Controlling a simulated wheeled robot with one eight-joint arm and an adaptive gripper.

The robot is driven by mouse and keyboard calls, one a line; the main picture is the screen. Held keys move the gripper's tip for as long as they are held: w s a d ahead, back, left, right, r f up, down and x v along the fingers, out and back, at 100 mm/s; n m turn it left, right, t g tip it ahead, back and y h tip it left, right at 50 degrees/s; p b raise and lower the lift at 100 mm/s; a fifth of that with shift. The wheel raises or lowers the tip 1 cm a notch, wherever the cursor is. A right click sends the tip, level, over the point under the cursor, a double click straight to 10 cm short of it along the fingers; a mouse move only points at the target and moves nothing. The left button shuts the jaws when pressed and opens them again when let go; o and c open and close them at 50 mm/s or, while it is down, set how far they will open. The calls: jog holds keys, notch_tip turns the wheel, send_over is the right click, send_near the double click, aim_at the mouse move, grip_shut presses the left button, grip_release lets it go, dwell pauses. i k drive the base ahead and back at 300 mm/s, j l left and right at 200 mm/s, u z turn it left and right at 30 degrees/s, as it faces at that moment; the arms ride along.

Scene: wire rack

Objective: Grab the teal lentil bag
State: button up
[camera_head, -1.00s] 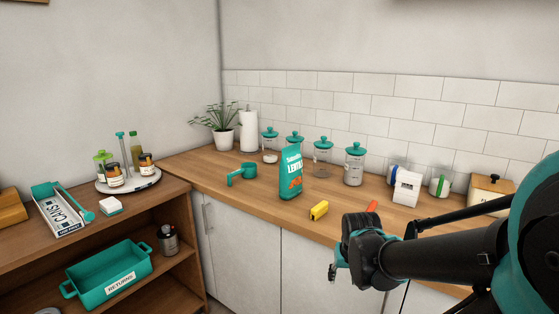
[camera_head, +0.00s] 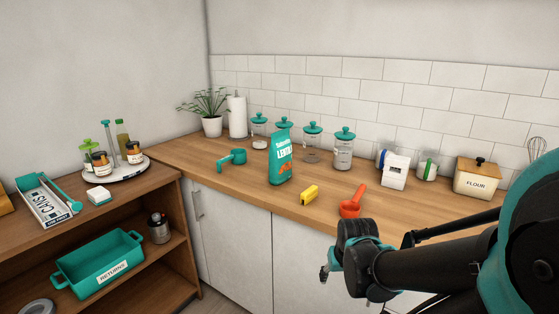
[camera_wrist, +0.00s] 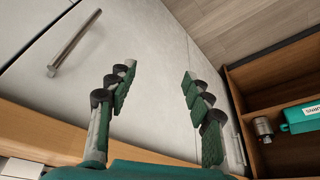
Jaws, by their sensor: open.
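The teal lentil bag (camera_head: 281,158) stands upright on the wooden counter in the head view, with white lettering and an orange patch on its front. My gripper (camera_head: 326,268) is low in front of the counter, to the right of the bag and apart from it. In the wrist view my gripper (camera_wrist: 157,85) is open and empty, its two fingers spread over the white cabinet doors. The bag does not show in the wrist view.
A yellow object (camera_head: 309,194) and a red scoop (camera_head: 351,205) lie right of the bag. A teal measuring cup (camera_head: 237,157) sits to its left. Jars with teal lids (camera_head: 344,150) stand behind. A shelf unit (camera_head: 160,195) with a teal returns bin (camera_head: 98,264) is at left.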

aim_at(281, 149)
jog(key=j+u, duration=0.15)
jog(key=u, duration=0.2)
jog(key=i+j+u, duration=0.15)
jog(key=u, duration=0.2)
jog(key=j+u, duration=0.15)
jog(key=u, duration=0.2)
jog(key=i+l, duration=0.05)
